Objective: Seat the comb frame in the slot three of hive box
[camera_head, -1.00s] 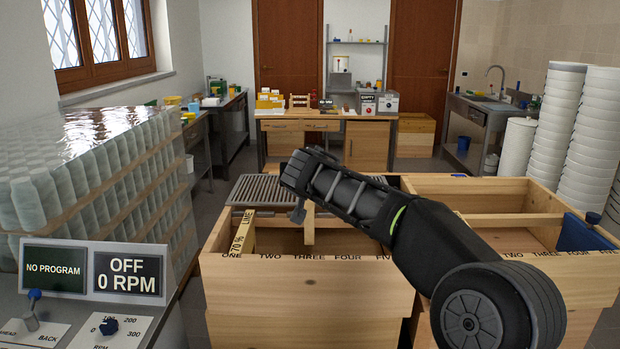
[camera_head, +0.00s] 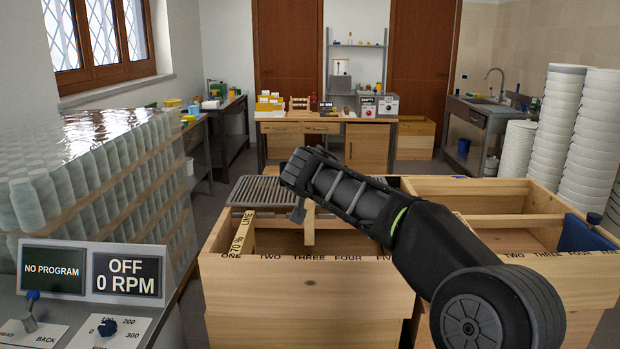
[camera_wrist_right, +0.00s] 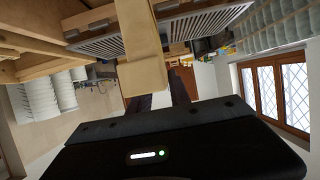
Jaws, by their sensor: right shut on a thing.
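The hive box (camera_head: 300,285) is an open wooden box in the head view, its front rim lettered ONE to FIVE. My right gripper (camera_head: 299,208), mostly hidden behind its own arm, is over the box and shut on the comb frame (camera_head: 308,227). Only a narrow upright wooden end of the frame shows, hanging roughly above the THREE label. Whether it sits in slot three cannot be told. In the right wrist view the pale wooden end of the comb frame (camera_wrist_right: 139,45) runs between the dark fingers of my right gripper (camera_wrist_right: 155,92). My left gripper is out of view.
A grey slatted grille (camera_head: 268,191) lies across the back of the hive box. A wooden strip marked 70% LINE (camera_head: 243,234) stands near label ONE. A second open wooden box (camera_head: 540,270) adjoins at the right. A control panel (camera_head: 93,273) and stacked jars (camera_head: 95,180) stand left.

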